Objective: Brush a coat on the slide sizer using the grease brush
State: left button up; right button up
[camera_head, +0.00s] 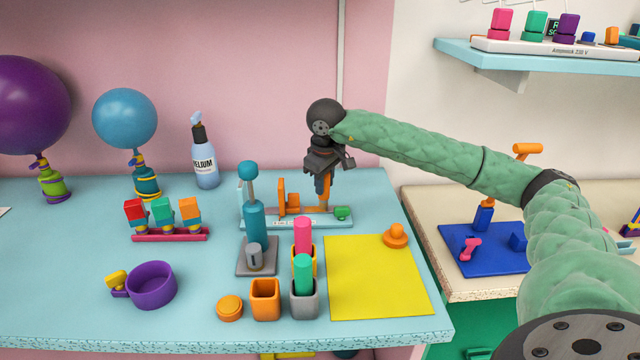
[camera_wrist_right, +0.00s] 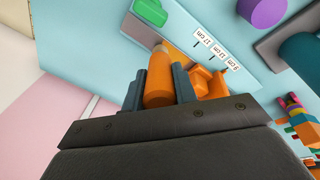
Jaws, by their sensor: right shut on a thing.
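The slide sizer (camera_head: 283,222) stands near the back of the light-blue table. It has a pale base with cm marks, a reddish rail, an orange upright jaw (camera_head: 282,196) and a green knob (camera_head: 341,213) at its right end. My right gripper (camera_head: 323,184) is above the sizer's right half, shut on the orange grease brush (camera_head: 325,200), which points down. In the right wrist view the brush (camera_wrist_right: 158,88) sits between the fingers, its pale tip over the sizer's rail (camera_wrist_right: 185,38). I cannot tell whether the tip touches it. My left gripper is out of view.
A teal-handled post (camera_head: 255,222) stands close in front of the sizer. Orange and grey cups (camera_head: 265,300), a purple bowl (camera_head: 152,286) and a yellow mat (camera_head: 375,280) lie nearer.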

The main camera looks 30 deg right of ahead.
jog(key=shift+w+a, duration=0.1)
jog(key=shift+a, duration=0.05)
dwell(0.5)
jog(key=shift+w+a, duration=0.6)
jog(key=shift+a, duration=0.35)
jog(key=shift+w+a, duration=0.6)
jog(key=shift+a, duration=0.35)
notch_tip(320, 180, up, 7)
jog(key=p, duration=0.2)
jog(key=shift+p, duration=0.3)
